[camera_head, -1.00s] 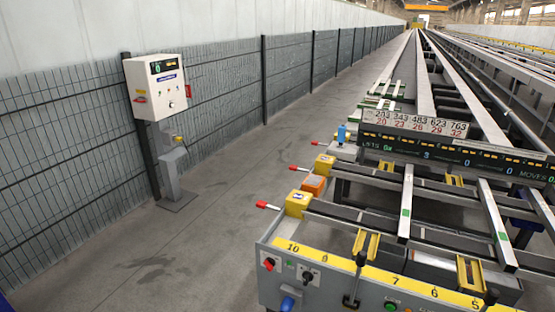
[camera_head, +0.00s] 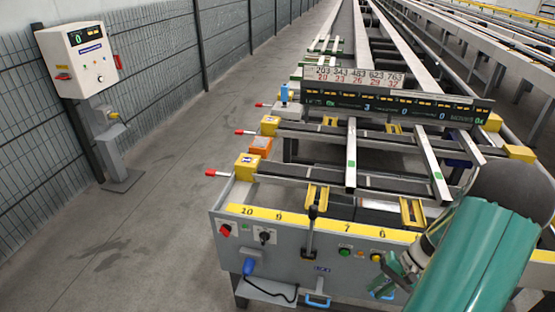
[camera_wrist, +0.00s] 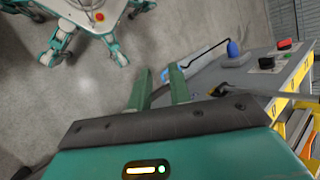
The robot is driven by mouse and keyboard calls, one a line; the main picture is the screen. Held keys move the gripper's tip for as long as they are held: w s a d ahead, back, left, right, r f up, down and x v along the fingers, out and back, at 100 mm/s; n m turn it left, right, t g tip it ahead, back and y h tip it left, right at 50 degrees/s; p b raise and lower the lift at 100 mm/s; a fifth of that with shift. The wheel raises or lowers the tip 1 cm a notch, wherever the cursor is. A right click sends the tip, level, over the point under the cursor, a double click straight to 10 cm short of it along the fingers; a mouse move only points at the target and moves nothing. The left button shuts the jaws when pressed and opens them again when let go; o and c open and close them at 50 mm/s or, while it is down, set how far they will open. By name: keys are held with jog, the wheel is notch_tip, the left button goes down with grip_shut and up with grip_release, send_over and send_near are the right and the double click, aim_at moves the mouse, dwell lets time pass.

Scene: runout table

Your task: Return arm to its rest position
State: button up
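My arm (camera_head: 470,255) is in the lower right of the head view, in front of the runout table's (camera_head: 245,225) control panel. The grey floor lies beyond the fingertips. The table's panel, with a blue plug (camera_wrist: 233,48) and a red knob (camera_wrist: 285,44), is right of the fingers and apart from them.
A control box (camera_head: 84,60) stands on a post by the mesh fence (camera_head: 160,70) at left. Red-tipped levers (camera_head: 212,173) stick out from the table's left side. A dark display bar (camera_head: 395,105) crosses the table.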

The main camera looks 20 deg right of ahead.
jog(key=w+a+r+n+h, duration=0.3)
jog(key=a+r, duration=0.4)
jog(key=r, duration=0.3)
jog(key=w+a+r+n+h, duration=0.2)
jog(key=w+a+r+h, duration=0.1)
jog(key=a+r, duration=0.6)
jog(key=s+a+r+n+t+h, duration=0.1)
jog(key=s+a+r+n+t, duration=0.2)
jog(key=a+r, duration=0.9)
jog(key=s+r+t, duration=0.1)
jog(key=s, duration=0.2)
jog(key=shift+s+a+n+t+h, duration=0.2)
jog(key=shift+a+n+t+h, duration=0.1)
jog(key=shift+n+h, duration=0.1)
jog(key=shift+d, duration=0.1)
